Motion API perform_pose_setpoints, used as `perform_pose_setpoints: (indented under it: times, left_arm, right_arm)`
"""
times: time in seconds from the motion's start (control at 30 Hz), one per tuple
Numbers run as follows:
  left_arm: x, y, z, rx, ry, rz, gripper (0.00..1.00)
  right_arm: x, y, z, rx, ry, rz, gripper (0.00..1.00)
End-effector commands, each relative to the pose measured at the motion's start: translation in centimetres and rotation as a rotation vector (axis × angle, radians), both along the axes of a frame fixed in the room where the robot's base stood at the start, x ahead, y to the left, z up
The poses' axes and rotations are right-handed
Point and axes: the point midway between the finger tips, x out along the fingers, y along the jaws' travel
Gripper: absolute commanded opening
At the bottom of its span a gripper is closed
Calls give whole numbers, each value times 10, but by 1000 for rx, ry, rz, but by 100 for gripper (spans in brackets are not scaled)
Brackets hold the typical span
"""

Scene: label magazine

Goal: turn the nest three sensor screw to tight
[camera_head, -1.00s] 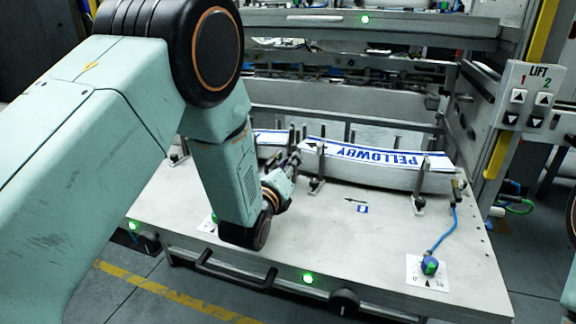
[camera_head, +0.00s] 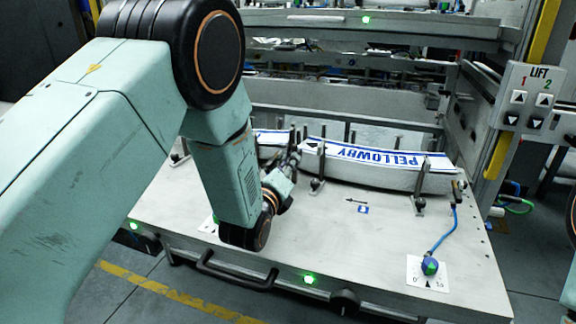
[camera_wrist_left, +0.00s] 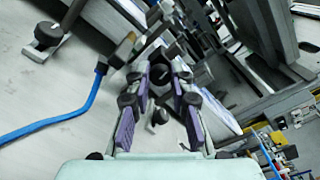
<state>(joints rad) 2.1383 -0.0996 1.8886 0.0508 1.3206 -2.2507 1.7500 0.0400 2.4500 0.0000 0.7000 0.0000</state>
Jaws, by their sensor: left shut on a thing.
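My left gripper (camera_head: 291,165) reaches down from the left to the gap between two label stacks, at the posts left of the PELLOWBY stack (camera_head: 375,178). In the left wrist view the purple-padded fingers (camera_wrist_left: 161,75) are shut on a small dark round part between their tips, which I take for the sensor screw (camera_wrist_left: 162,74). The head view does not show the screw clearly, nor how far it is turned. My right gripper is not in view.
The metal plate (camera_head: 330,240) carries upright posts (camera_head: 419,190). A LIFT panel (camera_head: 530,98) stands at the right.

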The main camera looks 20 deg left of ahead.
Motion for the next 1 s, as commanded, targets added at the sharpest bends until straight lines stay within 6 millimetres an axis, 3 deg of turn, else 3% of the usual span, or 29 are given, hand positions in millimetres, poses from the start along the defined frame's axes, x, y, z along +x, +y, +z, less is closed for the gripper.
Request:
perform_pose_setpoints:
  times: [0.03, 0.07, 0.17, 0.57, 1.0]
  left_arm:
    - [0, 1, 1, 0, -2, 2, 0]
    - [0, 1, 1, 0, -3, 2, 23]
    - [0, 1, 1, 0, -2, 2, 31]
    - [-6, 0, 0, 2, -1, 1, 32]
    - [-80, 3, -1, 2, 4, 0, 32]
  right_arm:
    - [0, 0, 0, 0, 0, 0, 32]
    - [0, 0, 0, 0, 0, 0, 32]
    - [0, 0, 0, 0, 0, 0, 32]
    - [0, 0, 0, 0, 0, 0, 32]
    - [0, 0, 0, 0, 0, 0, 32]
